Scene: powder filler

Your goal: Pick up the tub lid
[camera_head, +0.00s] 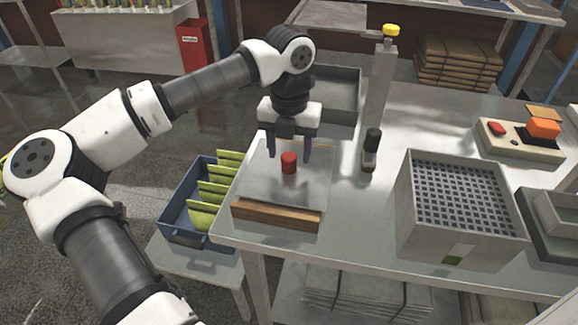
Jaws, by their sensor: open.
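The tub lid appears to be the flat grey square plate (262,190) with an upright red knob (288,166) near its middle. It lies flat above a wooden strip (276,216) at the left front of the metal table. My gripper (289,157) points down at the knob, with its two dark fingers apart, one to each side of it in the picture. I see no contact with the knob, and the exact height and depth of the fingertips are hard to tell. What lies under the plate is hidden.
A blue crate (174,214) with yellow-green pouches stands left of the table. A post with a yellow cap (391,30), a dark-capped bottle (371,150), a grey box with a grid top (405,205) and a button panel (493,148) stand to the right. A grey tray (345,90) lies behind.

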